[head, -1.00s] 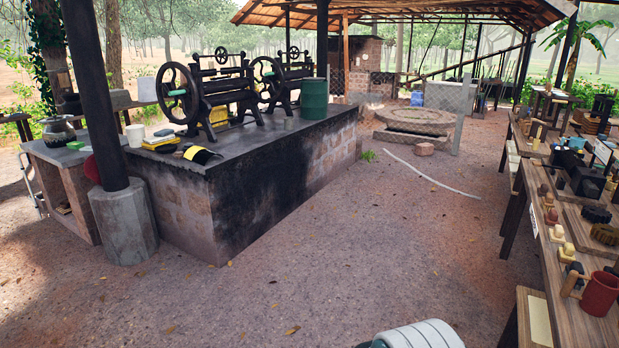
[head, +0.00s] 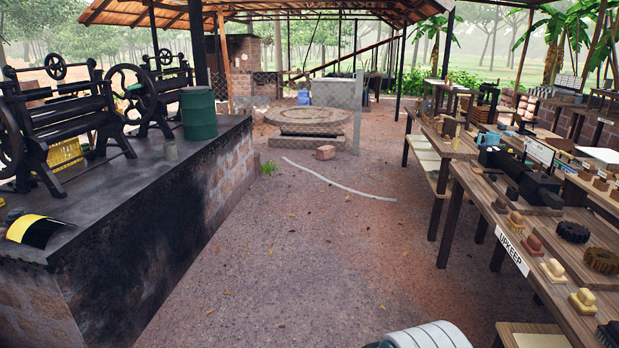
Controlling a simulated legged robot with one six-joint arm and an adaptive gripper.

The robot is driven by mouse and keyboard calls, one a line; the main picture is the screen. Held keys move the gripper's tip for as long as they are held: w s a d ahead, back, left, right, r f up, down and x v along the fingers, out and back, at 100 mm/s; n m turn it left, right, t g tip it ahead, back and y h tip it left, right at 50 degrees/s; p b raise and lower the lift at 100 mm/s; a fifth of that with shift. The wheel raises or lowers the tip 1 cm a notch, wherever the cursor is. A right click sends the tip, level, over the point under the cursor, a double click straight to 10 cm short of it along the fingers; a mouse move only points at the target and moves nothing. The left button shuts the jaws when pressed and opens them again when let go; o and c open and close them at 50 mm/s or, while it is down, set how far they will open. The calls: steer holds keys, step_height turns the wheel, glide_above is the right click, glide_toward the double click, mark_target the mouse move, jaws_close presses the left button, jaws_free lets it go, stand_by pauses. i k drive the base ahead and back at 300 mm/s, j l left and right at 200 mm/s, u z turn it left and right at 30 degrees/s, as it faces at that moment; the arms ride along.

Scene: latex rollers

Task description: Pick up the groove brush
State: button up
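I cannot tell which item is the groove brush. Several small knob-topped blocks, possibly brushes, stand in a row along the near edge of the right-hand wooden table (head: 470,190). They include a reddish-brown one (head: 532,245), a cream one (head: 553,270) and a yellowish one (head: 583,300). A black item (head: 612,333) is cut off at the lower right corner. My gripper is out of view; only a white rounded part of my arm shows at the bottom edge.
A sign reading UPKEEP (head: 512,254) hangs on the table's front edge. Dark toothed discs (head: 573,231) lie behind the blocks. A soot-stained counter (head: 150,215) with roller machines (head: 75,125) and a green drum (head: 198,113) stands left. The dirt floor (head: 310,230) between is mostly open.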

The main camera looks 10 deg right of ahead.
mark_target(515, 222)
steer(key=i+l+z, duration=0.15)
steer(key=i+z, duration=0.85)
steer(key=i+j+z, duration=0.15)
steer(key=i+z, duration=0.35)
steer(key=i+l+z, duration=0.2)
steer(key=i, duration=0.4)
steer(key=i+l+z, duration=0.2)
steer(key=i, duration=0.4)
steer(key=i+l, duration=0.15)
steer(key=i+u, duration=0.05)
